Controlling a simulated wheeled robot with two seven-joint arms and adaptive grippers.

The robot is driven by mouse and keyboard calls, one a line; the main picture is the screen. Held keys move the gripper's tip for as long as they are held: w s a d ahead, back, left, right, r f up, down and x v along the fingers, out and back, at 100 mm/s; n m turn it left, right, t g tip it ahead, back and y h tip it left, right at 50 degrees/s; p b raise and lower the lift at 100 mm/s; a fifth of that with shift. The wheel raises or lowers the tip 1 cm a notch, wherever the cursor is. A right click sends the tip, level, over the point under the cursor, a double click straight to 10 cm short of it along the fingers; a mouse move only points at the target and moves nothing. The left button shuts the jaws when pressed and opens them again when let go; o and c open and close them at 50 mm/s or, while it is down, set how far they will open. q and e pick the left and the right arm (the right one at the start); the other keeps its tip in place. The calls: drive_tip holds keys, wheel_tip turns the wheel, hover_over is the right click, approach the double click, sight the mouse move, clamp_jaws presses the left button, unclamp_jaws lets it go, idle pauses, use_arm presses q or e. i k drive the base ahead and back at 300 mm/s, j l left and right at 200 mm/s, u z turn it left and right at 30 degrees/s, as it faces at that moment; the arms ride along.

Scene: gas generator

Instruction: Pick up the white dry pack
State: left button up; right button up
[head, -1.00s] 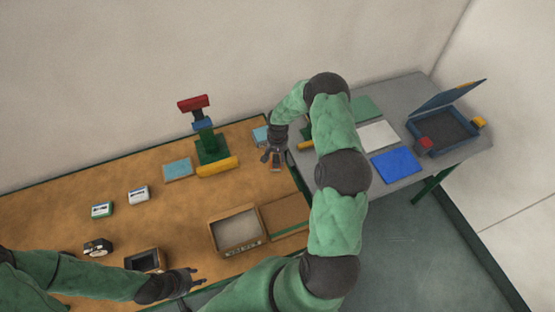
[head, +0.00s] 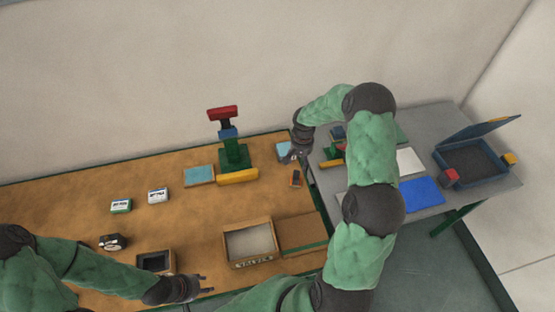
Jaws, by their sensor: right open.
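A small white pack with dark markings (head: 158,195) lies on the left part of the wooden table; it is probably the white dry pack. A similar white and green pack (head: 121,206) lies to its left. My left gripper (head: 206,284) is near the table's front edge, right of a small dark box (head: 155,262); its fingers look apart and empty, away from both packs. My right gripper (head: 292,158) is open near the table's far right end, just behind a small red and dark block (head: 296,179). It is far from the packs.
A green stand with a red top (head: 233,155) and a yellow bar stands at the back. A wooden tray (head: 229,248) sits front centre. A black device (head: 113,242) lies front left. A grey table (head: 430,120) at right holds a blue open case (head: 475,160) and coloured sheets.

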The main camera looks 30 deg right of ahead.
sight(157, 196)
drive_tip(key=j+u, duration=0.15)
drive_tip(key=j, duration=0.4)
drive_tip(key=i+j+u, duration=0.15)
drive_tip(key=i+j, duration=0.15)
drive_tip(key=j, duration=0.15)
drive_tip(key=i+j+u, duration=0.15)
drive_tip(key=i+j, duration=0.15)
drive_tip(key=j, duration=0.15)
